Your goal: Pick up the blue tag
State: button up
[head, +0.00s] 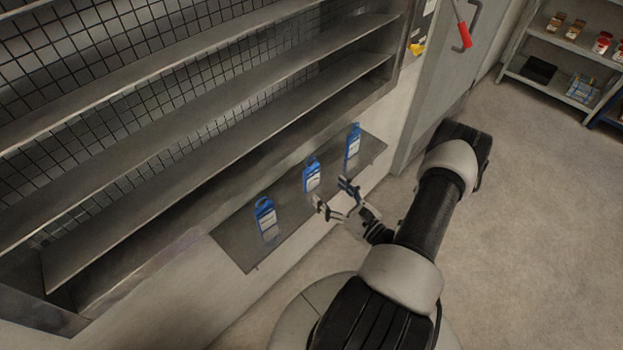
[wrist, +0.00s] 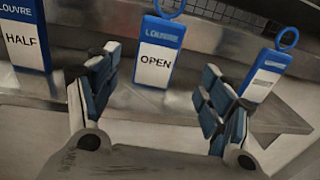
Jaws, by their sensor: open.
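Three blue tags with white labels and ring tops stand upright in a row on a narrow grey ledge (head: 237,247). In the head view they are the left tag (head: 265,218), the middle tag (head: 312,177) and the right tag (head: 353,146). In the wrist view the left tag reads HALF (wrist: 22,40), the middle one reads OPEN (wrist: 158,56), and the right tag's label (wrist: 263,80) is too blurred to read. My gripper (head: 331,193) is open and empty, in front of the middle tag. In the wrist view that tag shows between the fingers, beyond them.
Long metal louvre slats (head: 200,95) with mesh behind rise above the ledge. A grey door (head: 440,70) with a red handle (head: 463,30) is to the right. A shelf unit (head: 560,85) with jars stands at the far right. The floor between is clear.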

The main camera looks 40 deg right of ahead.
aim_at(313, 177)
jog(key=w, duration=0.3)
jog(key=shift+w, duration=0.15)
jog(key=shift+w+a+r+b, duration=0.15)
jog(key=shift+w+b, duration=0.15)
jog(key=shift+w, duration=0.6)
jog(key=shift+w+d+r+b, duration=0.1)
jog(key=shift+w+b, duration=0.2)
jog(key=shift+w, duration=0.6)
jog(key=shift+w+a+r+b, duration=0.15)
jog(key=shift+w+b, duration=0.15)
jog(key=shift+w, duration=0.6)
jog(key=shift+c, duration=0.3)
jog(key=c, duration=1.1)
